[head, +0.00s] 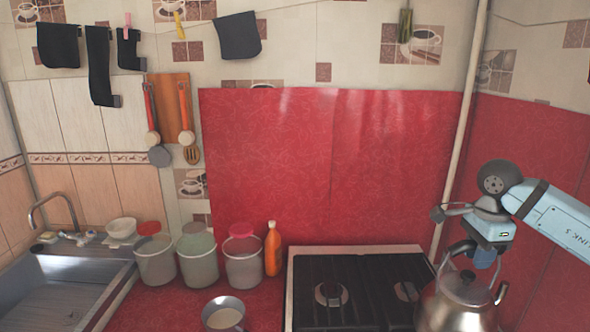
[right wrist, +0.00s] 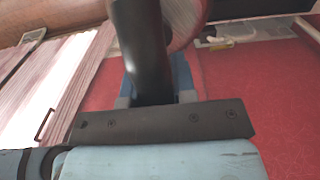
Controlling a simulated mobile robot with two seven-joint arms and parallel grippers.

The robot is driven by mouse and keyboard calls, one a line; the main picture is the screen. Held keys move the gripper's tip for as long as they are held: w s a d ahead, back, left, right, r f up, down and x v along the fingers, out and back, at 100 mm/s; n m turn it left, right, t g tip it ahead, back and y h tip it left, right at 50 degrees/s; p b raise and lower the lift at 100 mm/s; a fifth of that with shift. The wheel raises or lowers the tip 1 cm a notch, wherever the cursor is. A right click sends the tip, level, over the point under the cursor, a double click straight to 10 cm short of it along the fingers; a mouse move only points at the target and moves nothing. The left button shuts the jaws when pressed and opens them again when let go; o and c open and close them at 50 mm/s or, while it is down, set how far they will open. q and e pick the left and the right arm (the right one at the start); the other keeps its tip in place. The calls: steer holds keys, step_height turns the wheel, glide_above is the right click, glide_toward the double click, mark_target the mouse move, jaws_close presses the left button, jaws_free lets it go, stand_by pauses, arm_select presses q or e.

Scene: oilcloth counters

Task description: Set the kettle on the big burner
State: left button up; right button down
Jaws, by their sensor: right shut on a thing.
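The kettle (head: 460,303) is shiny metal with a lid knob and an arched handle, at the lower right of the head view. Its base is cut off by the frame, so I cannot tell what is under it. My right gripper (head: 487,258) is shut on the kettle's handle, above the body. In the right wrist view the dark handle (right wrist: 143,45) runs between the fingers, with part of the kettle body (right wrist: 186,22) beyond. The black stove (head: 360,312) lies left of the kettle. Its left burner (head: 331,293) is bare and looks larger than the right burner (head: 405,291). My left gripper is out of view.
An orange bottle (head: 272,250) stands by the stove's left edge. Several lidded canisters (head: 243,268) and a pot (head: 224,315) with pale contents are farther left, then a sink (head: 65,285). A pale pipe (head: 462,130) runs up the wall behind my right arm.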

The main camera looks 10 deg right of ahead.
steer(key=a+f+n, duration=0.2)
steer(key=a, duration=0.1)
steer(key=s+a+f+n, duration=0.1)
steer(key=a+f+n, duration=0.1)
steer(key=a+n, duration=0.1)
steer(key=s+a+f+n+p, duration=0.1)
steer(key=a+f+n, duration=0.2)
steer(key=shift+s, duration=0.2)
steer(key=s+a+f+n, duration=0.6)
steer(key=a+f+n, duration=0.1)
steer(key=a+n, duration=0.3)
steer(key=shift+s+n+p, duration=0.35)
steer(key=shift+n, duration=0.15)
